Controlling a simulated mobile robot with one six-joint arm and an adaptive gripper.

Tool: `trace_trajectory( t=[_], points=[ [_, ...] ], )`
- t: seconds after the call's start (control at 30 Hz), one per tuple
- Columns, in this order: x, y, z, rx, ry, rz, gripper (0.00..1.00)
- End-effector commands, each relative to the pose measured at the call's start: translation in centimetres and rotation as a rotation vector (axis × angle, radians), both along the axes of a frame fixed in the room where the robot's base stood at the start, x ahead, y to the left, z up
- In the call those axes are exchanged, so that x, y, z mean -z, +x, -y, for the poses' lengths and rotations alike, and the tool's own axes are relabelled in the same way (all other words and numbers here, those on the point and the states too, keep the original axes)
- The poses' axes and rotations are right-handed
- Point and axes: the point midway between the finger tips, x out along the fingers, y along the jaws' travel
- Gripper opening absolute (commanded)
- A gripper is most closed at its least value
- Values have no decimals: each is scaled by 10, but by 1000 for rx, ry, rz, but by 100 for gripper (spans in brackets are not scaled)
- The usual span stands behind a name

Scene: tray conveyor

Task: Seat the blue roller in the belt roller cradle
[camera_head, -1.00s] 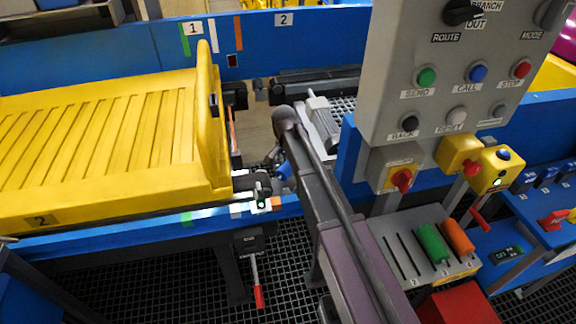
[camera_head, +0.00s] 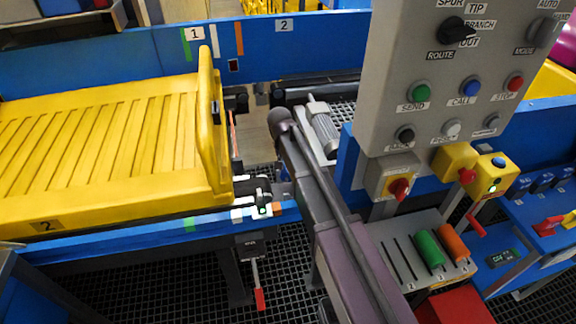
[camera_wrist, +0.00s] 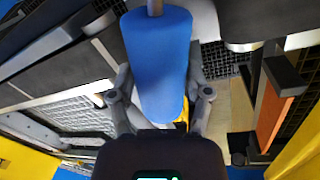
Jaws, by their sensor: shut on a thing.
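The blue roller (camera_wrist: 157,65) fills the upper middle of the wrist view, with a metal shaft stub showing at its far end. My gripper (camera_wrist: 161,100) has its fingers on both sides of the roller and is shut on it. In the head view my arm hides most of the gripper and the roller. The gap in the conveyor line (camera_head: 256,140) beside the yellow tray is where my arm reaches. I cannot clearly pick out the cradle's supports, and no contact between roller and cradle can be made out.
A yellow tray (camera_head: 120,140) rests on the conveyor at left. A grey control panel (camera_head: 440,75) stands close to the right of my arm. A rack (camera_head: 400,250) holds a green roller (camera_head: 429,248) and an orange roller (camera_head: 453,242). A red-handled lever (camera_head: 259,298) hangs below the conveyor.

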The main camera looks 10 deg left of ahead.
Motion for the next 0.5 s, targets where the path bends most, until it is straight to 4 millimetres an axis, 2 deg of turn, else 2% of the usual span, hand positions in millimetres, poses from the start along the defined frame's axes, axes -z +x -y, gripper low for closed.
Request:
trace_trajectory(
  t=[0.03,0.23,0.5],
  points=[
    [-8,-1,0,-50,-7,1,3],
    [-19,-1,-1,-231,-33,0,3],
    [-24,-2,-1,-344,-51,-3,3]
  ],
)
